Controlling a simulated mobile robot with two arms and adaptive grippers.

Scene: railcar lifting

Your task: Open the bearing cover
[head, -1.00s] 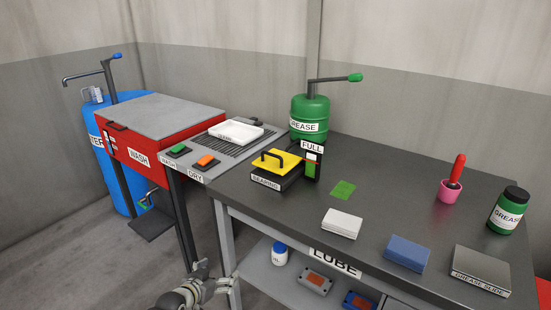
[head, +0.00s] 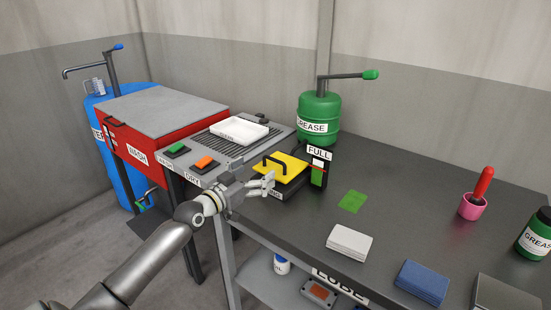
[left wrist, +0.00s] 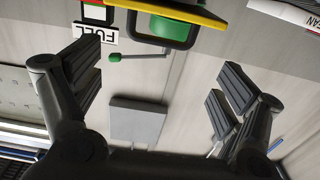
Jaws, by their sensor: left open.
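The bearing cover (head: 291,168) is a yellow lid with a black loop handle (head: 275,159). It lies closed on the black bearing box (head: 292,189) on the workbench. My left gripper (head: 268,184) is open and empty, just in front and to the left of the box. It hides part of the box's label. In the left wrist view, which is upside down, the cover's yellow edge (left wrist: 185,12) and the handle (left wrist: 160,41) show at the top. They lie between and beyond the spread fingers of my left gripper (left wrist: 158,88). My right gripper is not in view.
A FULL gauge (head: 317,171) stands right behind the box, with a green grease drum (head: 319,120) beyond. The dry rack with a white tray (head: 240,131) is at the left.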

